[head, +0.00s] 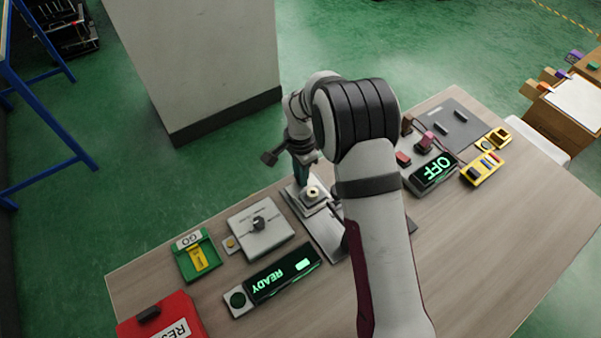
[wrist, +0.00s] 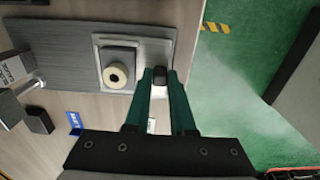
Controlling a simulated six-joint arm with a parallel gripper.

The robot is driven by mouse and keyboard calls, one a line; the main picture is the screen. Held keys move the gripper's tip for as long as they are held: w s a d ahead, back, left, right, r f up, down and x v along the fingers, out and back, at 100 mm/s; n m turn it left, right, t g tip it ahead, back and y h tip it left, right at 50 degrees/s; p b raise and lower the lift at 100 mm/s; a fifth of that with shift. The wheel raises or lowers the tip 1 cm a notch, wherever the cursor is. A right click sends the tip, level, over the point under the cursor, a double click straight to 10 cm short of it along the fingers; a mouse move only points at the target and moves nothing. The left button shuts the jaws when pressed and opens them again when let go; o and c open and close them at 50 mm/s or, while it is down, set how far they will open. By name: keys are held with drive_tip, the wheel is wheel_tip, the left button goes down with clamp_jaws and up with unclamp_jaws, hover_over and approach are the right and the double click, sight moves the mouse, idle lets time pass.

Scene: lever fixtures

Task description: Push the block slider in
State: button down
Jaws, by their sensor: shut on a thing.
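My gripper (wrist: 160,77) has its two teal fingers closed around a small dark piece (wrist: 160,80) at the edge of a white base plate (wrist: 165,48). On that plate sits a dark square block with a cream round knob (wrist: 117,75), just left of the fingers and apart from them. In the head view, my gripper (head: 303,172) is pointed down beside this knob (head: 313,192). A grey block with a lettered label (wrist: 15,68) stands at the left of the wrist view, by a grey plate (wrist: 60,50). Its lettering is too small to read surely.
A grey dial box (head: 262,228), a READY display (head: 283,274), a green GO fixture (head: 197,254) and a red box (head: 160,318) stand left of my arm. An OFF display (head: 433,174) and a yellow fixture (head: 485,168) stand right. The front right table is clear.

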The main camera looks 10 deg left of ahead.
sight(310, 189)
drive_tip(key=s+d, duration=0.3)
drive_tip(key=c, duration=1)
unclamp_jaws()
drive_tip(key=shift+c, duration=0.2)
drive_tip(key=shift+r, duration=0.1)
wheel_tip(310, 189, up, 16)
